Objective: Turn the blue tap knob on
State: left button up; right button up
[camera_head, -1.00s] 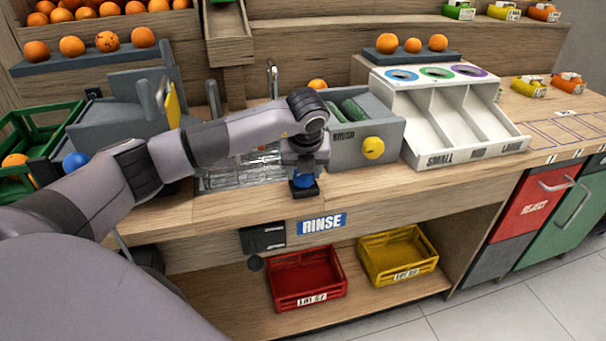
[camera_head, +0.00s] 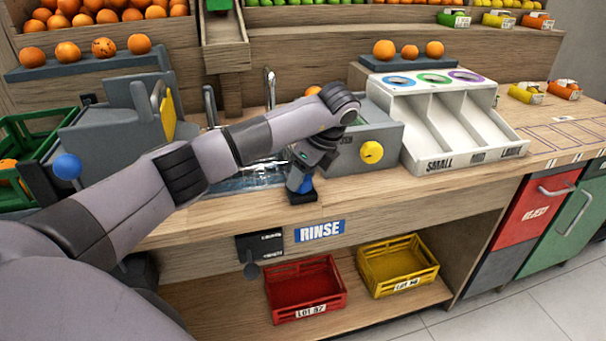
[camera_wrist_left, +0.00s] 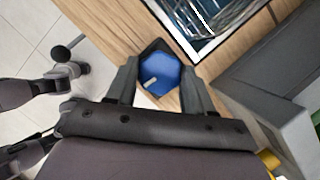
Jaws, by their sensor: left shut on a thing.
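The blue tap knob (camera_head: 305,186) sits on a dark base at the front edge of the counter, before the sink. My left gripper (camera_head: 302,184) reaches down over it from above, with the wrist tilted. In the left wrist view the blue knob (camera_wrist_left: 160,74), with a pale mark on its face, lies between the two dark fingers of my left gripper (camera_wrist_left: 158,84). The fingers are shut on its sides. In the head view the gripper partly hides the knob.
The sink (camera_head: 250,178) lies behind the knob, partly under my arm. A grey brush box (camera_head: 393,140) with a yellow knob (camera_head: 372,152) stands to the right, beside a white sorter (camera_head: 420,150). Red (camera_head: 305,290) and yellow (camera_head: 400,265) crates sit below.

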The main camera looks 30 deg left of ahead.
aim_at(314, 193)
pick_arm(q)
jog(key=shift+r+n+g, duration=0.1)
jog(key=shift+n+g, duration=0.2)
jog(key=shift+n, duration=0.3)
jog(key=o, duration=1)
jog(key=shift+o, duration=0.2)
jog(key=shift+w+d+r, duration=0.1)
jog(key=shift+d+r, duration=0.1)
jog(key=shift+r, duration=0.25)
jog(key=v, duration=0.6)
jog(key=shift+p, duration=0.35)
